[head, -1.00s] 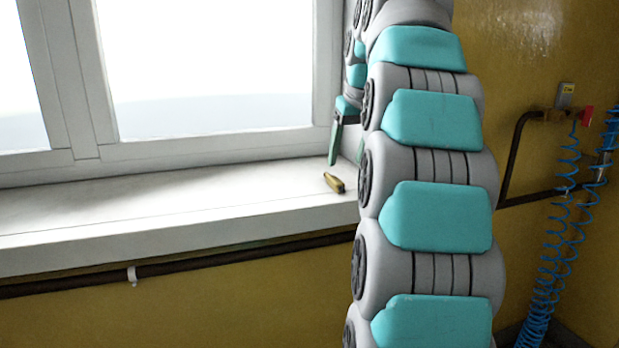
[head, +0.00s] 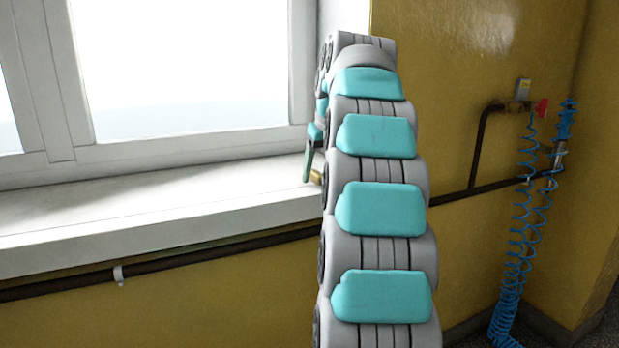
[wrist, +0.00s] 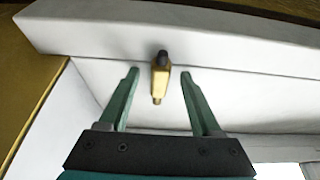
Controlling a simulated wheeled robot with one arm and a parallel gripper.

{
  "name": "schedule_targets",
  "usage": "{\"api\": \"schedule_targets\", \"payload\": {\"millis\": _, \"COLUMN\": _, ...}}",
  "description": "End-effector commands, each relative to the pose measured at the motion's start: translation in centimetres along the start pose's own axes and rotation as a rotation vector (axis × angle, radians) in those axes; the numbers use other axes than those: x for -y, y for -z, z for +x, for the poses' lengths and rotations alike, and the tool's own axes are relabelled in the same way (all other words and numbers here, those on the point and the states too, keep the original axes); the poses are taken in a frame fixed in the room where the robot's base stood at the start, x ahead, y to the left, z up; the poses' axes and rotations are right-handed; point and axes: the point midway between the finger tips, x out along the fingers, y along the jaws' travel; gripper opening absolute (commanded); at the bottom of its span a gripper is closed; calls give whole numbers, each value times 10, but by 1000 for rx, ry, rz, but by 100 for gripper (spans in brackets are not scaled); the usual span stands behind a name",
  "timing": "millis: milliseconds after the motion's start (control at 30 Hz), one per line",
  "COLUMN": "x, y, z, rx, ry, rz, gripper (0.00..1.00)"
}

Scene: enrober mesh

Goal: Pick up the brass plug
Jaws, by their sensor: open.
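The brass plug (wrist: 160,80) lies on the white window sill. In the wrist view it shows as a gold body with a dark end, between and slightly beyond the tips of my gripper (wrist: 159,72). The two green fingers are apart, with a gap on each side of the plug. In the head view only a small gold part of the plug (head: 316,177) shows, beside one green finger (head: 308,165). My arm hides the rest of the plug and the other finger.
The white sill (head: 130,215) is bare to the left, below the window (head: 185,70). A dark pipe (head: 200,253) runs along the yellow wall under it. Blue coiled hoses (head: 520,220) hang at the right.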

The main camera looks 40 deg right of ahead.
Motion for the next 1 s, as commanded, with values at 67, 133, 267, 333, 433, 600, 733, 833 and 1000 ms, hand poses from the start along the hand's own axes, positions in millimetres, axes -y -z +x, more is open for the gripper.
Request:
{"api": "schedule_targets", "payload": {"millis": 67, "x": 0, "y": 0, "z": 0, "rx": 0, "ry": 0, "rz": 0, "gripper": 60}}
{"api": "schedule_targets", "payload": {"millis": 133, "x": 0, "y": 0, "z": 0, "rx": 0, "ry": 0, "rz": 0, "gripper": 53}}
{"api": "schedule_targets", "payload": {"millis": 267, "x": 0, "y": 0, "z": -1, "rx": -1, "ry": 0, "rz": 0, "gripper": 38}}
{"api": "schedule_targets", "payload": {"millis": 333, "x": 0, "y": 0, "z": -1, "rx": -1, "ry": 0, "rz": 0, "gripper": 30}}
{"api": "schedule_targets", "payload": {"millis": 433, "x": 0, "y": 0, "z": -1, "rx": -1, "ry": 0, "rz": -1, "gripper": 19}}
{"api": "schedule_targets", "payload": {"millis": 600, "x": 0, "y": 0, "z": -1, "rx": -1, "ry": 0, "rz": 0, "gripper": 0}}
{"api": "schedule_targets", "payload": {"millis": 733, "x": 0, "y": 0, "z": -1, "rx": -1, "ry": 0, "rz": 0, "gripper": 0}}
{"api": "schedule_targets", "payload": {"millis": 833, "x": 0, "y": 0, "z": -1, "rx": -1, "ry": 0, "rz": 0, "gripper": 0}}
{"api": "schedule_targets", "payload": {"millis": 1000, "x": 0, "y": 0, "z": -1, "rx": -1, "ry": 0, "rz": -1, "gripper": 0}}
